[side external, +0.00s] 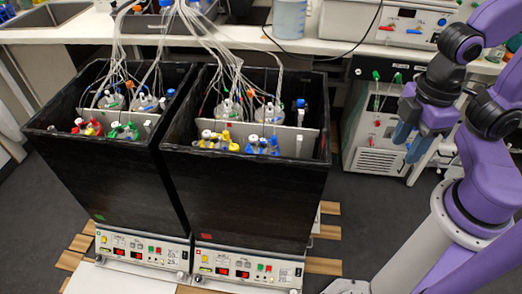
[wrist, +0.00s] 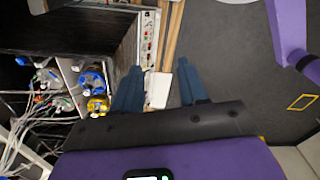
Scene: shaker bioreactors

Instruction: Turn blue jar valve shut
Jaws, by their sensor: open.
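The blue jar valve (side external: 262,146) is at the front right inside the right-hand black box, beside the yellow jar valve (side external: 215,140). In the wrist view the blue valve (wrist: 92,78) lies left of my fingers, with the yellow one (wrist: 97,105) just below it. Whether the blue valve stands open or shut is too small to tell. My gripper (side external: 407,150) is open and empty, well to the right of the box. In the wrist view its two blue fingers (wrist: 160,75) are apart, with floor and equipment behind them.
The right-hand black box (side external: 245,200) has tall walls around the jars. The left-hand box (side external: 115,190) holds red and green valves. Tubes (side external: 235,65) hang into both boxes from above. A white machine (side external: 378,135) stands behind my gripper. Grey floor (side external: 365,215) is clear to the right.

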